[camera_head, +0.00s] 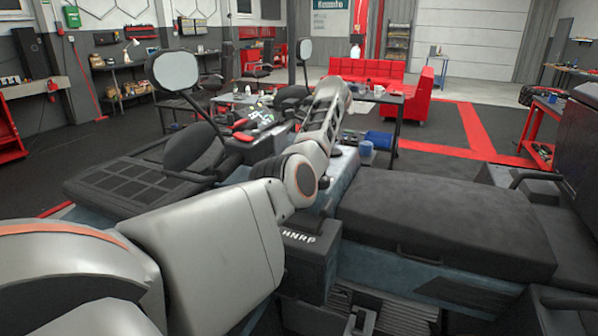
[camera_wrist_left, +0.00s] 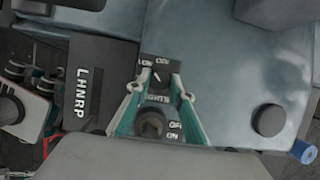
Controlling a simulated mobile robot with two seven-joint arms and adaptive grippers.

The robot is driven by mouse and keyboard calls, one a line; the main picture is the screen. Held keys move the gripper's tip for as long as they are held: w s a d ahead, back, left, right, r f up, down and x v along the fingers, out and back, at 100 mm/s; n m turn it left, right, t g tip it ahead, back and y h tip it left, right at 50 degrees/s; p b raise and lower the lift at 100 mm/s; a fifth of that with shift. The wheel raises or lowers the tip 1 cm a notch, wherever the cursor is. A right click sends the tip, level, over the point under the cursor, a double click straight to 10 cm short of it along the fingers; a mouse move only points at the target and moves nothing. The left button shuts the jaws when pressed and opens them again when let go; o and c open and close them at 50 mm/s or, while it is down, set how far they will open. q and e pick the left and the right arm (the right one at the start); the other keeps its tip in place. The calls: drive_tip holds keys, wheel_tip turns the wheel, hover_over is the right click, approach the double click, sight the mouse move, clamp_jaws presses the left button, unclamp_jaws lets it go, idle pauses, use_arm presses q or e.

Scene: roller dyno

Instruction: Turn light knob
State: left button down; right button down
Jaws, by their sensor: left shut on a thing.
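In the left wrist view my left gripper (camera_wrist_left: 158,74) is shut on a small dark knob (camera_wrist_left: 157,79) on the black control panel, one fingertip on each side of it. ON and OFF marks show above this knob and the word LIGHTS below it. A second dark round knob (camera_wrist_left: 150,123) with OFF and ON marks sits lower on the panel, between the finger bases and apart from the tips. In the head view my left arm hides the gripper and the knobs. My right gripper is in neither view.
A dark LHNRP shifter panel (camera_wrist_left: 85,88) lies left of the knobs. A round black knob (camera_wrist_left: 269,120) stands on the grey-blue body to the right. In the head view, a padded black seat (camera_head: 445,220) lies right of my arm and a round mirror (camera_head: 175,71) stands left.

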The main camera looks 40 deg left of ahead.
use_arm(q)
drive_tip(key=c, duration=1.8)
unclamp_jaws()
drive_tip(key=shift+o, duration=0.2)
drive_tip(key=s+v, duration=0.1)
drive_tip(key=v, duration=0.6)
drive_tip(key=shift+w+r, duration=0.25)
drive_tip(key=shift+w, duration=0.3)
drive_tip(key=shift+d+f, duration=0.1)
